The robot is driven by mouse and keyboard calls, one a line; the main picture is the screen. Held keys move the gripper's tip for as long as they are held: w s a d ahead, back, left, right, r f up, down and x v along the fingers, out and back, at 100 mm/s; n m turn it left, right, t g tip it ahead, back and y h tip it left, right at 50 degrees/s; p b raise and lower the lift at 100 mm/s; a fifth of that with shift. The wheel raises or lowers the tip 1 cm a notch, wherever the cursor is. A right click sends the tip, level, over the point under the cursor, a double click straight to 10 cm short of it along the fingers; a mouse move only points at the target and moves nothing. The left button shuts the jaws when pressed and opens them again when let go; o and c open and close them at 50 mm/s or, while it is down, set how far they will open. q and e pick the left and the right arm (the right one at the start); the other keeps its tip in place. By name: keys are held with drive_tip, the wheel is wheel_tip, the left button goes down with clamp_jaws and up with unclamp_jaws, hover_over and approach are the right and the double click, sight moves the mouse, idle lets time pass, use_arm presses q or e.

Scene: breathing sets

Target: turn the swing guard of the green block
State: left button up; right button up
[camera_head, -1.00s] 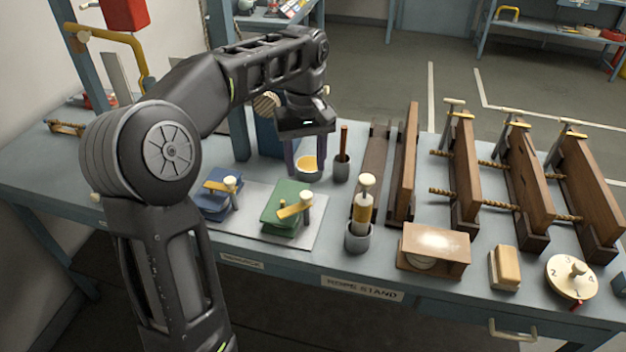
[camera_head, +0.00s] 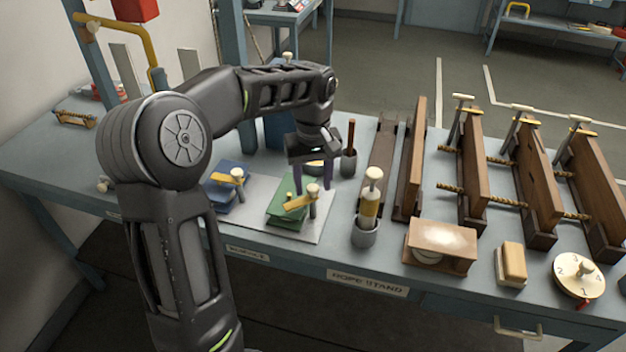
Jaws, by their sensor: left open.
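The green block (camera_head: 285,212) stands on a light grey plate (camera_head: 260,226) on the bench. Its yellow swing guard (camera_head: 299,202) lies slanted across its top, beside a post with a pale round knob (camera_head: 313,189). My left gripper (camera_head: 313,188) points down over the right rear of the green block, its two dark fingers apart and empty, close behind the knob. I cannot tell whether a finger touches the knob or the guard. The blue block (camera_head: 228,206) with a similar yellow guard stands to the left, partly hidden by my arm. My right gripper is not in view.
Wooden boards (camera_head: 408,165), a wooden box (camera_head: 440,246) and a numbered dial (camera_head: 579,275) fill the right.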

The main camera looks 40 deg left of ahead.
use_arm(q)
clamp_jaws()
idle(0.5)
idle(0.9)
